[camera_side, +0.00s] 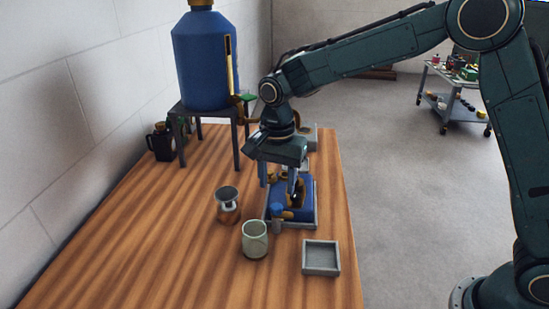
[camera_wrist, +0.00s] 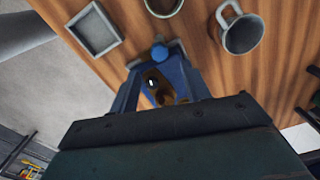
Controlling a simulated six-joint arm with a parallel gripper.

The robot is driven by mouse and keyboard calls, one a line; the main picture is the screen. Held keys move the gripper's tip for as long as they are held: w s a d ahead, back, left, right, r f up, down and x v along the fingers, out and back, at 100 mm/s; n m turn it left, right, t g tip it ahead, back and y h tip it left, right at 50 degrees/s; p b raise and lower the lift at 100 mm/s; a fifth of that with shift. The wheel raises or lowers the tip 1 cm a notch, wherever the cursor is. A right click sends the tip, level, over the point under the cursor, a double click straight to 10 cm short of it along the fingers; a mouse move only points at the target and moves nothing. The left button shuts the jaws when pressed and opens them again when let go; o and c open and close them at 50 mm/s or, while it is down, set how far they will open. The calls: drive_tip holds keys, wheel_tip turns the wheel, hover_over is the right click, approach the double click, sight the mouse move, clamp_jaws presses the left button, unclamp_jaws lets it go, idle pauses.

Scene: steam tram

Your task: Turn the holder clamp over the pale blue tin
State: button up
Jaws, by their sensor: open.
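A blue fixture (camera_side: 305,206) with brass-brown parts sits in a shallow grey tray (camera_side: 300,226) under my gripper (camera_side: 285,190). In the wrist view a brown piece (camera_wrist: 158,88) with a dark hole shows on it, and a round blue knob (camera_wrist: 159,52) is at its end. The brown piece may be the holder clamp; I cannot tell for sure. My gripper (camera_wrist: 158,75) is open, with its fingers down around or close to this brown piece; contact cannot be told. I cannot pick out a pale blue tin with certainty.
A pale grey-green cup (camera_side: 255,241), a metal jug (camera_side: 228,206) and a small empty square tray (camera_side: 321,257) stand in front on the wooden table (camera_side: 170,265). A large blue tank (camera_side: 205,65) on a dark stand and a black jug (camera_side: 160,142) are behind. The table's front left is clear.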

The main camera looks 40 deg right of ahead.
sight(277, 205)
drive_tip(key=shift+f, duration=3.15)
drive_tip(key=c, duration=1)
